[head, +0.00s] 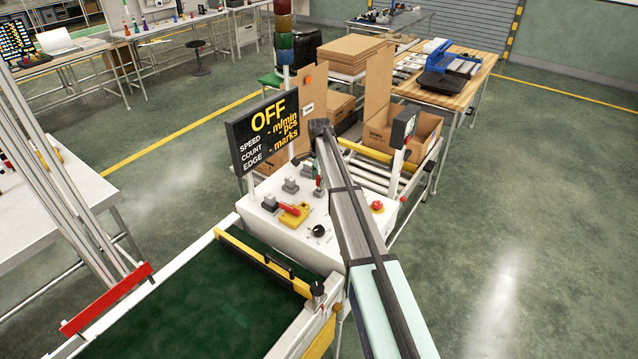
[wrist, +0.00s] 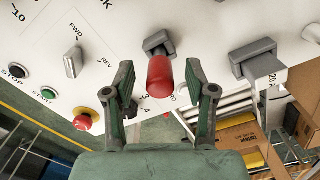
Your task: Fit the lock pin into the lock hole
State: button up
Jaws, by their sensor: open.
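In the wrist view a red cylindrical handle (wrist: 160,78) stands out from a grey bracket (wrist: 157,43) on the white panel. It may be the lock pin, but I cannot tell for sure. My gripper (wrist: 159,68) is open, with one finger on each side of the red handle. Gaps show on both sides, so it is not gripped. In the head view, my arm reaches over the white control box (head: 305,245) and my gripper is small and partly hidden there. A yellow block (head: 288,218) with a red bar lies on this box. I cannot make out the lock hole.
The panel carries a FWD/REV switch (wrist: 73,57), start and stop buttons, a red mushroom button (wrist: 83,120) and another grey block (wrist: 252,55). A black OFF display (head: 265,132) stands behind the box. The green belt (head: 190,305) lies front left; cardboard boxes stand behind.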

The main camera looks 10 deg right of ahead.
grip_shut()
